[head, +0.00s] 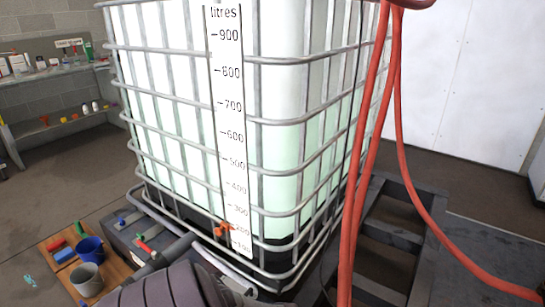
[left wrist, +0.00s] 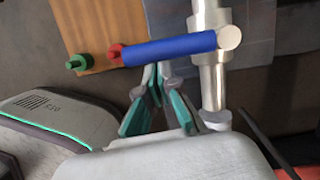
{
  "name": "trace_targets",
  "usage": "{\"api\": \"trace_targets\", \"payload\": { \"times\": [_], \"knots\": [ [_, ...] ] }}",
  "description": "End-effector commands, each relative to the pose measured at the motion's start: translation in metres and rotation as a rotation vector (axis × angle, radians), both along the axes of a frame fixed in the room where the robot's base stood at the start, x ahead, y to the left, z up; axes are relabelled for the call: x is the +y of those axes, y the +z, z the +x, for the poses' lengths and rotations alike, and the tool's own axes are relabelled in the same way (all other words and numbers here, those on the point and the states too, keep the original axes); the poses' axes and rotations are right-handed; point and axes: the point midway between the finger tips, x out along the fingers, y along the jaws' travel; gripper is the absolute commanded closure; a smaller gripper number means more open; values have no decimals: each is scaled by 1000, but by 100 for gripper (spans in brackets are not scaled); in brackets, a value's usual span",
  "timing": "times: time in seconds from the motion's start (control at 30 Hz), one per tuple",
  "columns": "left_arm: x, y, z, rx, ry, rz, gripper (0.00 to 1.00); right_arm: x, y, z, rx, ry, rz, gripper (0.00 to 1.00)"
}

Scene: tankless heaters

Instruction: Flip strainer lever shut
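A blue cylindrical bar (left wrist: 170,49) lies across the left wrist view, with a pale round end face against or in front of a shiny metal pipe (left wrist: 213,85). I cannot tell for certain whether it is the strainer lever. My left gripper (left wrist: 157,72) has teal fingers whose tips come nearly together at the lower edge of the bar. Whether they touch it is unclear. In the head view, a red lever (head: 144,245) and a small blue lever (head: 122,221) sit on low pipework at the tank's front left. My right gripper is not in view.
A caged tank (head: 182,105) with a litre scale fills the middle of the head view. Red hoses (head: 370,130) hang at its right. A wooden board (head: 113,268) holds a blue cup (head: 90,250) and a grey cup (head: 87,279). Open floor lies at left.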

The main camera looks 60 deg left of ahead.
Motion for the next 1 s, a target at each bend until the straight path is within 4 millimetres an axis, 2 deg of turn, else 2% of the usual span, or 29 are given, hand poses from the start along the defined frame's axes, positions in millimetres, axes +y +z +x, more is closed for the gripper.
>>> {"api": "trace_targets", "payload": {
  "times": [0.27,0.37,0.8,1.0],
  "knots": [
    [1,9,-1,5,1,5,100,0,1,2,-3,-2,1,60],
    [-2,21,1,4,-2,4,100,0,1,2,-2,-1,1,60],
    [-21,98,13,-1,-2,1,100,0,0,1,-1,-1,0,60],
    [-25,114,15,1,-1,1,100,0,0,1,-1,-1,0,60]
  ]
}}
